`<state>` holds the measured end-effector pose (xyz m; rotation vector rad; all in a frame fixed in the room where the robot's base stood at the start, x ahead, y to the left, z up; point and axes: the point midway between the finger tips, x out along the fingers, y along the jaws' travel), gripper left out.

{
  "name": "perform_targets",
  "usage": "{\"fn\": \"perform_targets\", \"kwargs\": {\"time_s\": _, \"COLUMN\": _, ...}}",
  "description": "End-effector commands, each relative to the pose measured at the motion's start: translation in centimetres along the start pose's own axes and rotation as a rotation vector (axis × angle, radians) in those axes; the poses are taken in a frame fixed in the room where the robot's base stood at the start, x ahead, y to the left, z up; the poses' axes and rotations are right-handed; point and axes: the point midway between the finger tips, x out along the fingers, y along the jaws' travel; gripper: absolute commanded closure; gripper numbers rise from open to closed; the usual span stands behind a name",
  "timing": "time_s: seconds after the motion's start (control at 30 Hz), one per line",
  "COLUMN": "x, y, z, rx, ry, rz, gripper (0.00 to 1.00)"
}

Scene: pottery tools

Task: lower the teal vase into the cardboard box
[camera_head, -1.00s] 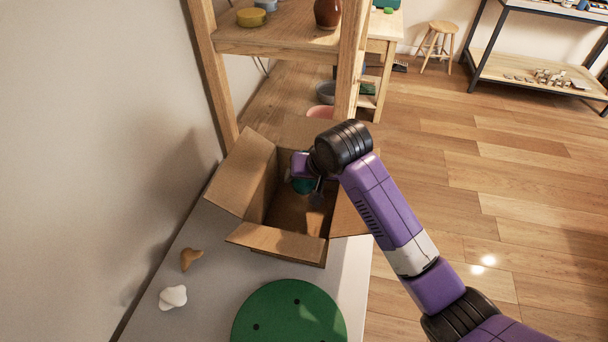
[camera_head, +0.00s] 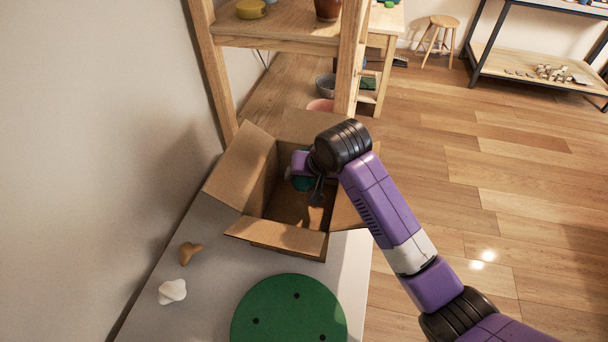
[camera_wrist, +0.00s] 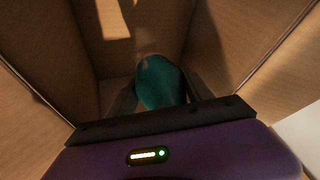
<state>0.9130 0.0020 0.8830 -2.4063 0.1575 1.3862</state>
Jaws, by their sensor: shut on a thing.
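The open cardboard box (camera_head: 254,172) stands on the grey table with its flaps spread outward. The teal vase (camera_head: 302,184) is inside the box opening, partly hidden by my wrist and gripper. In the wrist view the teal vase (camera_wrist: 160,82) sits between my two fingers, with the box's inner walls (camera_wrist: 60,50) around it. My gripper (camera_wrist: 158,98) is shut on the vase and reaches down into the box. It also shows, small and dark, in the head view (camera_head: 316,190). I cannot tell whether the vase touches the box floor.
A green round board (camera_head: 290,315) lies in front of the box. A brown lump (camera_head: 188,253) and a white piece (camera_head: 172,291) lie to its left. A wooden shelf (camera_head: 290,30) rises behind the box, and a wall stands at the left.

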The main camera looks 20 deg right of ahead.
Motion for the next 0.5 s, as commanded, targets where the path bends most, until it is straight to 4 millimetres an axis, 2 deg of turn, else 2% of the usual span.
{"fn": "perform_targets", "kwargs": {"time_s": 0.5, "x": 0.58, "y": 0.17, "z": 0.29, "rx": 0.0, "ry": 0.001, "rz": 0.0, "gripper": 0.92}}
